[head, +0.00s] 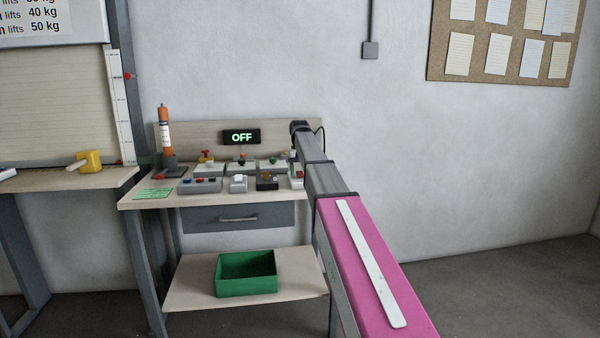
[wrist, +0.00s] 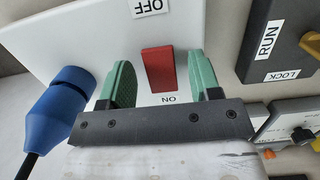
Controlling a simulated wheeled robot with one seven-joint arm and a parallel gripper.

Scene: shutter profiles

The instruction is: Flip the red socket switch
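The red socket switch (wrist: 158,70) is a rocker on a white plate (wrist: 60,28) in the wrist view. The label OFF is above it and ON, upside down in the picture, below it. My gripper (wrist: 159,78) is open, with one green fingertip to the left and one to the right of the switch. Gaps show between the fingertips and the switch. A blue plug (wrist: 58,105) with a dark cable sits at the plate's left. In the head view my arm hides the gripper, and I cannot make out the switch clearly.
A dark box (wrist: 280,45) labelled RUN and LOCK stands close on the right. In the head view, several control boxes (head: 200,185) crowd the bench, and a display (head: 241,137) reads OFF. A green tray (head: 247,287) stands on the lower shelf.

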